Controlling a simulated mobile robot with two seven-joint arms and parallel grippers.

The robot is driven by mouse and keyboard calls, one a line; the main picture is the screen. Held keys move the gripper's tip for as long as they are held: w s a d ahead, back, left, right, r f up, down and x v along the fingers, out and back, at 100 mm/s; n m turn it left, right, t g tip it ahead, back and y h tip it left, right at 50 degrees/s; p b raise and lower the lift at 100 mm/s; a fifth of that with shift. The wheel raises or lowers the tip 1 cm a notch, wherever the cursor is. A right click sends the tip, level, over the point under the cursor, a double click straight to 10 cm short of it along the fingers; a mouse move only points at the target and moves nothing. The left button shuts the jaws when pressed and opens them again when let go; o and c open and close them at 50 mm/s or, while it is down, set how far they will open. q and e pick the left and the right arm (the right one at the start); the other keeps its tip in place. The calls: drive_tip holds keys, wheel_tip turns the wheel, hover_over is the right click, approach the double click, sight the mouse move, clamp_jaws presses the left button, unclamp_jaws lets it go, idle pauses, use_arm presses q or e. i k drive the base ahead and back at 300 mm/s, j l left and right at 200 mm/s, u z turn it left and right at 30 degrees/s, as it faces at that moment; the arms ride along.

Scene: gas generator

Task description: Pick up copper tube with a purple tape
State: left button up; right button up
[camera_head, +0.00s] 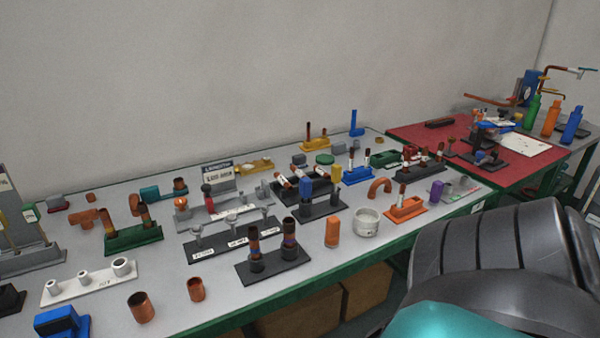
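Two copper tubes stand upright in a black holder near the front edge of the grey table. The right tube (289,232) has a dark top and a band that looks purple around its lower part. The left tube (254,241) has a dark top and an orange-brown body; its lower band is too small to tell the colour surely. Both bases sit in the black holder (272,276). Neither of my grippers is in view.
A copper fitting (333,232) and a white cup (366,222) stand right of the holder. Loose copper pieces (141,307) lie front left. A black labelled rack (205,254) is close behind.

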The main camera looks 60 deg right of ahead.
sight(289, 222)
drive_tip(key=z, duration=1.7)
